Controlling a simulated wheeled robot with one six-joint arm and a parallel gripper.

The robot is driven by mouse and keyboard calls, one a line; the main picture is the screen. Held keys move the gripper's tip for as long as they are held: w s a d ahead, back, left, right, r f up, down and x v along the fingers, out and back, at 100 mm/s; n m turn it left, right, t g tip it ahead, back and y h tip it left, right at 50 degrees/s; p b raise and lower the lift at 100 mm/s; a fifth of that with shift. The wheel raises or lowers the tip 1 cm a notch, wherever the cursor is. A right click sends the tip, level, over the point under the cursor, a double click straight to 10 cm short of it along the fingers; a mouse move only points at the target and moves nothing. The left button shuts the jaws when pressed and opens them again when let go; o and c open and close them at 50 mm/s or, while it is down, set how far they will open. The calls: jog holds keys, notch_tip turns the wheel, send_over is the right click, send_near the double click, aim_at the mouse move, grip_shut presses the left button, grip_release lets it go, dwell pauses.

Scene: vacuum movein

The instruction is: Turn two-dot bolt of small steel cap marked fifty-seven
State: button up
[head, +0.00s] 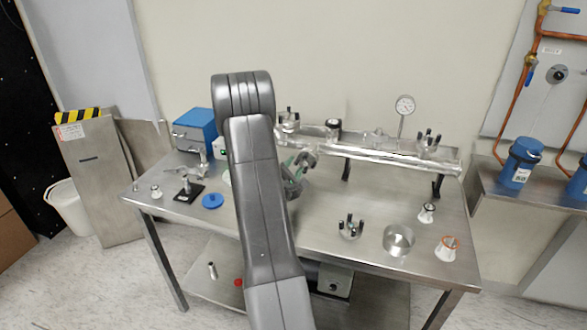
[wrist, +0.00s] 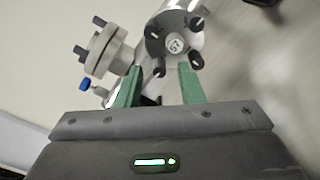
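The small steel cap (wrist: 175,44), its round label reading 57, shows at the top middle of the wrist view. Several dark bolts stand around its rim; their dot marks are too small to read. My gripper (wrist: 159,67) is open, its two green fingers apart just below the cap. The lower-left bolt (wrist: 158,69) appears between the fingertips; I cannot tell whether they touch it. In the head view my gripper (head: 301,168) is by the rail's left part, partly hidden by my arm. A bolted cap (head: 288,119) shows on the rail there.
A flange with dark bolts (wrist: 104,48) and a blue knob (wrist: 84,85) are close left of the gripper. The steel rail (head: 385,157) runs along the table's back, with a gauge (head: 405,105). Loose parts, including a steel ring (head: 398,241), stand on the table's right.

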jog(key=shift+s, duration=0.1)
jog(key=b+v, duration=0.2)
jog(key=v, duration=1.1)
jog(key=shift+s, duration=0.3)
jog(key=shift+a, duration=0.15)
